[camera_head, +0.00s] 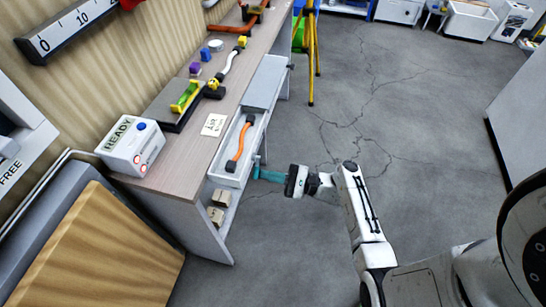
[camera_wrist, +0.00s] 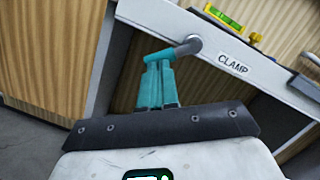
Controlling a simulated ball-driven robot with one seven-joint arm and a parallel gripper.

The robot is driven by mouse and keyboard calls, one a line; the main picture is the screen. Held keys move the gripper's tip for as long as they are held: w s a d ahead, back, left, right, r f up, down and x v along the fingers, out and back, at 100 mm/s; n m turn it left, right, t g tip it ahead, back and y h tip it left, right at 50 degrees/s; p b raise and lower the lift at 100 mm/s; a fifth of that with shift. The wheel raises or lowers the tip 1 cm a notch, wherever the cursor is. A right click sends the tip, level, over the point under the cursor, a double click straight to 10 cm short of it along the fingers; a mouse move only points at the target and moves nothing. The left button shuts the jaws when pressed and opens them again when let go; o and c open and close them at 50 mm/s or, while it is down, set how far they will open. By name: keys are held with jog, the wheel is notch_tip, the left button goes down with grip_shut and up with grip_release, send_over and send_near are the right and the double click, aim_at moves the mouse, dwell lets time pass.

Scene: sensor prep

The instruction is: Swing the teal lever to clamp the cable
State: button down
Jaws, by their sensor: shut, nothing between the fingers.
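In the wrist view the lever (camera_wrist: 158,54) joins a grey pivot beside the "CLAMP" label (camera_wrist: 233,64). My gripper (camera_head: 262,174) has teal fingers, shut together and empty. In the wrist view the fingertips (camera_wrist: 158,64) meet the lever's end in the picture; I cannot tell whether they touch. An orange cable (camera_head: 239,140) with black ends lies in the tray.
The bench top (camera_head: 172,165) holds a white "READY" box (camera_head: 130,147), a yellow-green level (camera_head: 185,96) and small blocks. Boxes (camera_head: 217,214) sit on the shelf below. A yellow tripod (camera_head: 312,55) stands beyond. The grey floor (camera_head: 400,110) right of the bench is clear.

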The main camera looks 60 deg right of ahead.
jog(key=m+p, duration=0.1)
jog(key=a+r+m+h+p, duration=0.1)
jog(key=m+p, duration=0.1)
jog(key=m+t+p, duration=0.1)
jog(key=m, duration=0.1)
jog(key=shift+s+a+r, duration=0.2)
jog(key=shift+a+r, duration=0.1)
jog(key=shift+r, duration=0.1)
jog(key=shift+p, duration=0.4)
jog(key=shift+f, duration=0.1)
